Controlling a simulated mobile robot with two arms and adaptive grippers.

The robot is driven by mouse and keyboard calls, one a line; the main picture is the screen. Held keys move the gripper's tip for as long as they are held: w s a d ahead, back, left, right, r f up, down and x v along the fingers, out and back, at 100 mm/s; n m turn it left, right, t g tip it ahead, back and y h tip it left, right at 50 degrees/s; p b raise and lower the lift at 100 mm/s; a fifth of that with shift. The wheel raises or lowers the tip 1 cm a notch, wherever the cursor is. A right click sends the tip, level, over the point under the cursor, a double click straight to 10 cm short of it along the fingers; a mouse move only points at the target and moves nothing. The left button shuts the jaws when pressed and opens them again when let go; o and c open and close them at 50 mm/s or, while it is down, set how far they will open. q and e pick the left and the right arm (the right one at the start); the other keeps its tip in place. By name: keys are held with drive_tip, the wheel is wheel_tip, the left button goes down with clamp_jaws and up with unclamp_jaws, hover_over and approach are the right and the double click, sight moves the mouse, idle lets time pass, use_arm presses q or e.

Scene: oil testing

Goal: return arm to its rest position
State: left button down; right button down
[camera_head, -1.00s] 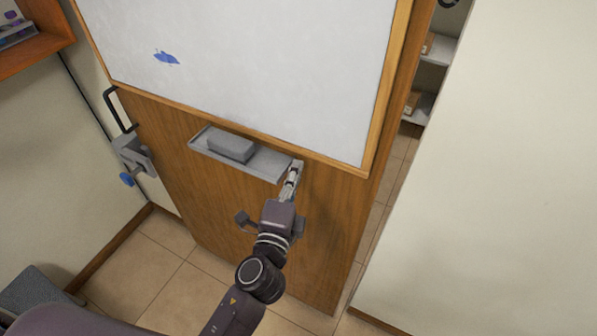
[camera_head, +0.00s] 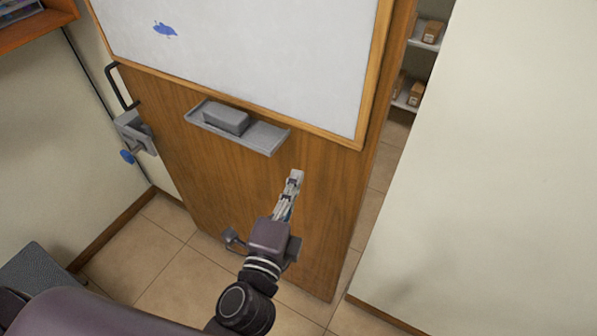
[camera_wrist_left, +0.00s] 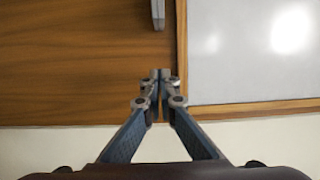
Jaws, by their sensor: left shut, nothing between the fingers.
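My left gripper (camera_head: 294,178) is shut and empty in front of the wooden door (camera_head: 320,215), below and to the right of the tray in the head view. In the left wrist view its fingertips (camera_wrist_left: 160,76) meet, with the door's wood and the whiteboard behind them. I cannot tell how far the fingertips are from the door. My right gripper is not in view.
A whiteboard (camera_head: 245,50) with a blue mark is on the door. A grey tray (camera_head: 262,138) below it holds a grey eraser (camera_head: 226,121). The door stands partly open, with shelves (camera_head: 425,40) beyond. A handle (camera_head: 134,132) is at the door's left edge.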

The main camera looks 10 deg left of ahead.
use_arm(q)
drive_tip(key=s+a+f+n+g+b, duration=0.1)
drive_tip(key=s+f+n+g, duration=0.15)
drive_tip(key=f, duration=1.15)
drive_tip(key=s+f+n+g, duration=0.2)
drive_tip(key=s+f+g, duration=0.15)
drive_tip(key=f, duration=1.05)
drive_tip(key=s+a+f+n+g+b, duration=0.1)
drive_tip(key=s+f+n+g, duration=0.15)
drive_tip(key=f, duration=1.15)
drive_tip(key=s+a+f+n+g, duration=0.2)
drive_tip(key=s+a+f+n, duration=0.1)
drive_tip(key=s+f, duration=0.5)
drive_tip(key=s+a+f+n+g+b, duration=0.1)
drive_tip(key=s+a+f+n+g, duration=0.2)
drive_tip(key=s+f, duration=0.5)
drive_tip(key=s+a+f+n+g+y+b, duration=0.1)
drive_tip(key=s+a+f+n+g, duration=0.2)
drive_tip(key=s+f, duration=0.4)
drive_tip(key=s+a, duration=0.1)
drive_tip(key=s, duration=0.6)
drive_tip(key=shift+a+f, duration=0.3)
drive_tip(key=shift+f, duration=0.1)
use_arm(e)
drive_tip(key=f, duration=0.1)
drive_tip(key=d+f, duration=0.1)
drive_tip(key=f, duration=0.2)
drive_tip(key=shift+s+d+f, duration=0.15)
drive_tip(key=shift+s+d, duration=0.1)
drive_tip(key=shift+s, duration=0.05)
